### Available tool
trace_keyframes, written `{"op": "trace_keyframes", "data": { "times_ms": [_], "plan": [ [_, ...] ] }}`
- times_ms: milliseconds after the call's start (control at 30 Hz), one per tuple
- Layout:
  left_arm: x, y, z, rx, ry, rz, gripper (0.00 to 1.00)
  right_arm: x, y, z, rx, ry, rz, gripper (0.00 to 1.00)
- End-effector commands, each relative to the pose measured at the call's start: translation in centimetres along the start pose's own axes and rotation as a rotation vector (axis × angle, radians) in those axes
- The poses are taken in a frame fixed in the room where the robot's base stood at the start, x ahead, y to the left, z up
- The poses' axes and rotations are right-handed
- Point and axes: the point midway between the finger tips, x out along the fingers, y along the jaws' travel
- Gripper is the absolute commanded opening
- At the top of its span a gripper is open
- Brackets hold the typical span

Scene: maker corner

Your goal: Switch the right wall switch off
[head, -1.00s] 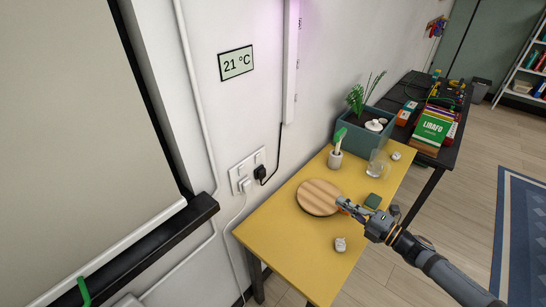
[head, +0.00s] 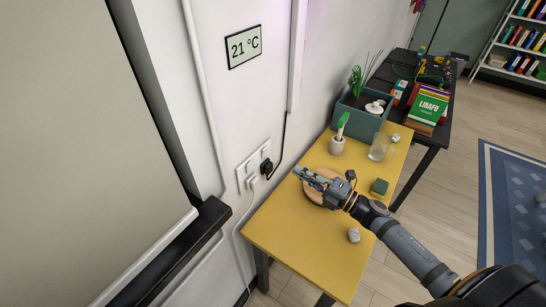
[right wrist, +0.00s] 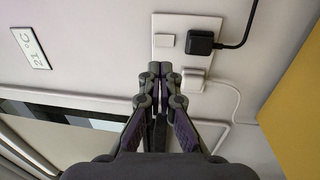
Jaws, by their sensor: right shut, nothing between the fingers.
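The white wall plate (head: 243,174) carries switches above two plugged sockets; it also shows in the right wrist view (right wrist: 188,22), turned sideways. The right wall switch (right wrist: 165,42) is a small white rocker beside the black plug (right wrist: 203,42). Its tilt is too small to read. The other switch is not visible behind my fingertips in the right wrist view. My right gripper (head: 299,172) is shut and empty, over the yellow table, to the right of the plate. Its fingertips (right wrist: 160,70) appear just below the right switch in the right wrist view. My left gripper is not seen.
A white plug (head: 251,183) sits left of the black plug (head: 266,168), both with cables. A dark ledge (head: 212,212) juts out left.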

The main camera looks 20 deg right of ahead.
Motion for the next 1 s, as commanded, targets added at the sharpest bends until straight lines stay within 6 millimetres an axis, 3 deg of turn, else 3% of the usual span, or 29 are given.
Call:
{"op": "trace_keyframes", "data": {
  "times_ms": [33,133,300,500,1000],
  "plan": [
    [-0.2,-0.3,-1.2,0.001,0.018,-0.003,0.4,1.0,0.3,0.1,0.0,-0.003,0.007,0.0],
    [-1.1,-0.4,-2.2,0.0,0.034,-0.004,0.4,3.0,0.7,0.1,0.004,-0.005,0.009,0.0],
    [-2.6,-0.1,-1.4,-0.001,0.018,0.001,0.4,6.5,0.7,0.1,0.007,-0.004,0.006,0.0],
    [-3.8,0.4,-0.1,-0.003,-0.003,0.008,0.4,9.3,0.5,0.0,0.005,-0.002,0.003,0.0],
    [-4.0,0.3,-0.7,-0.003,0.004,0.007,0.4,10.3,0.2,0.0,0.001,-0.001,0.0,0.0]
  ]
}}
